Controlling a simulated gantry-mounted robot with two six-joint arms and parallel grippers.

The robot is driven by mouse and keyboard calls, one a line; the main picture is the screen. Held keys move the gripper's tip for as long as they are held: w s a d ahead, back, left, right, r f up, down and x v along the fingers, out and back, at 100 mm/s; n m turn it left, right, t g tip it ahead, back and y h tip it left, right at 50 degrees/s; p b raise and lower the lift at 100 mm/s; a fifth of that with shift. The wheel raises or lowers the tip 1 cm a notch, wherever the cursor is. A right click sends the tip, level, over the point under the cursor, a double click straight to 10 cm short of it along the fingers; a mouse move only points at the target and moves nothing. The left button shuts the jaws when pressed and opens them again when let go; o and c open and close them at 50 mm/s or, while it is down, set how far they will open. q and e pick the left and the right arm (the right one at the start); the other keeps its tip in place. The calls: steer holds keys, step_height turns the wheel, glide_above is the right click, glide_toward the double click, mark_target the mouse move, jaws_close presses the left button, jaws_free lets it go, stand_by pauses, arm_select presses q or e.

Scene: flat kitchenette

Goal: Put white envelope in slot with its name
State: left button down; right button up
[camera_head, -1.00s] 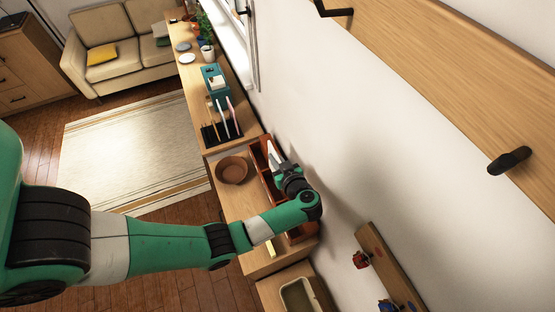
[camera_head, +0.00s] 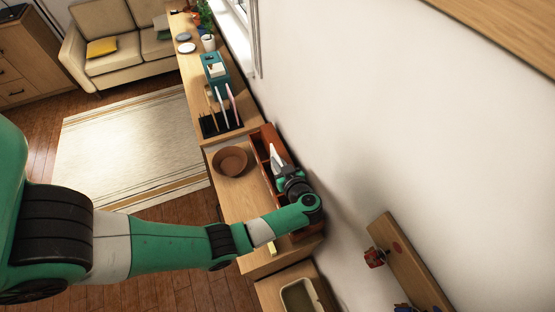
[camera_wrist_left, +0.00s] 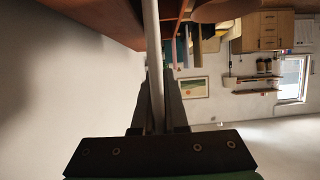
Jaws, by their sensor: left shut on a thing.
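The white envelope (camera_head: 275,154) is held in my left gripper (camera_head: 281,171), tilted, over the reddish-brown wooden slot organizer (camera_head: 257,138) against the wall. In the left wrist view the envelope (camera_wrist_left: 153,55) shows edge-on as a thin pale strip between the two shut fingers of the left gripper (camera_wrist_left: 156,100). The organizer (camera_wrist_left: 95,14) fills the top left there. I cannot tell whether the envelope's far edge is inside a compartment. Any names on the slots are not readable. The gripper and arm hide part of the organizer. My right gripper is not in view.
A brown bowl (camera_head: 230,161) stands on the counter just left of the organizer. A black holder (camera_head: 220,125) with upright items and a teal box (camera_head: 215,70) stand behind. A wooden hook board (camera_head: 408,262) is on the wall at right.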

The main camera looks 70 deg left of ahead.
arm_select(q)
steer(key=c, duration=0.9)
jaws_free()
steer(key=shift+o, duration=0.2)
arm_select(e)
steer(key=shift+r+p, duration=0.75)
arm_select(q)
steer(key=v, duration=1.1)
steer(key=shift+d, duration=0.35)
steer(key=shift+r, duration=0.1)
